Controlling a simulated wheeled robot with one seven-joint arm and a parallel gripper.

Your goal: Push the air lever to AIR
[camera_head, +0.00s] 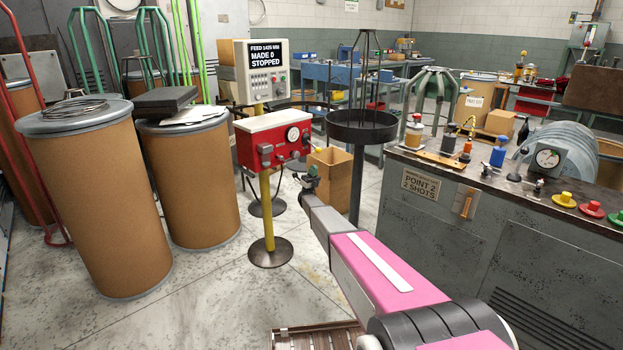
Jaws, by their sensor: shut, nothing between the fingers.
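A red box (262,146) with a white top stands on a yellow post, left of my gripper. It bears a round gauge (293,134) and several small dark knobs or handles on its front. The air lever is too small to single out for sure, and I can read no AIR mark. My gripper (309,174) is small in the view, at the end of my pink arm, just below and right of the red box's lower right corner. It is shut and holds nothing. Whether it touches the box cannot be told.
A grey control panel (281,75) reading "MADE 0 STOPPED" stands behind the red box. A cardboard box (331,178) and black round tray (361,128) are behind my gripper. Large brown drums (101,200) stand left. A grey bench (455,225) with buttons and a gauge stands right.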

